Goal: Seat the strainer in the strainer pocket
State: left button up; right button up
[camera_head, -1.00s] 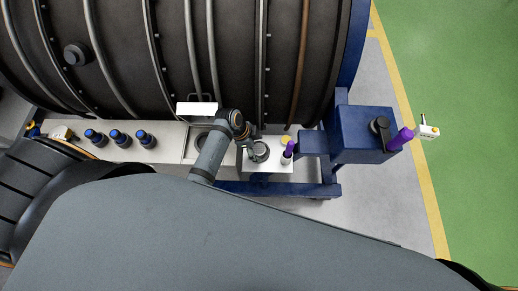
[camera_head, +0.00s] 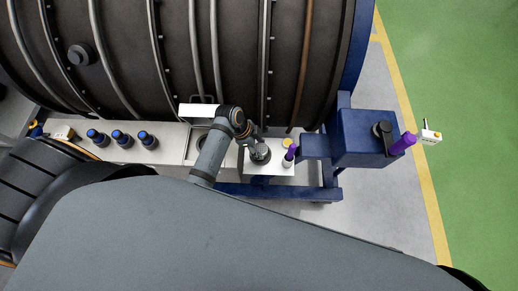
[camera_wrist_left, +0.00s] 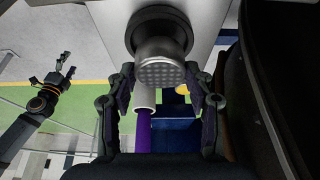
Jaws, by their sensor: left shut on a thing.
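A metal strainer (camera_wrist_left: 162,70) with a perforated round face is in the left wrist view, between the fingers of my left gripper (camera_wrist_left: 161,88), which is shut on it. A dark round ring (camera_wrist_left: 160,24) sits right behind the strainer on a pale surface. In the head view my left gripper (camera_head: 250,140) is at the round dark fitting (camera_head: 260,153) on the white block. I cannot tell how deep the strainer sits in the pocket. My right gripper (camera_wrist_left: 60,74) shows at the left of the left wrist view, with its fingers apart and empty.
A purple-topped white cylinder (camera_head: 289,156) and a yellow round piece (camera_head: 288,143) stand just right of the fitting. A blue frame box (camera_head: 362,140) with a purple-handled lever (camera_head: 403,143) is farther right. Blue-capped pieces (camera_head: 120,138) line the shelf. The dark ribbed casing (camera_head: 200,60) rises behind.

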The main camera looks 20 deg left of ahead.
pick_arm(q)
jog(key=s+a+r+b, duration=0.1)
jog(key=s+a+r, duration=0.1)
jog(key=s+r, duration=0.3)
jog(key=s+a+r+b, duration=0.1)
jog(key=s+a+r, duration=0.1)
jog(key=s+r, duration=0.3)
jog(key=s, duration=0.3)
jog(key=shift+s+a+r, duration=0.15)
jog(key=shift+a+r, duration=0.1)
jog(key=shift+a, duration=0.05)
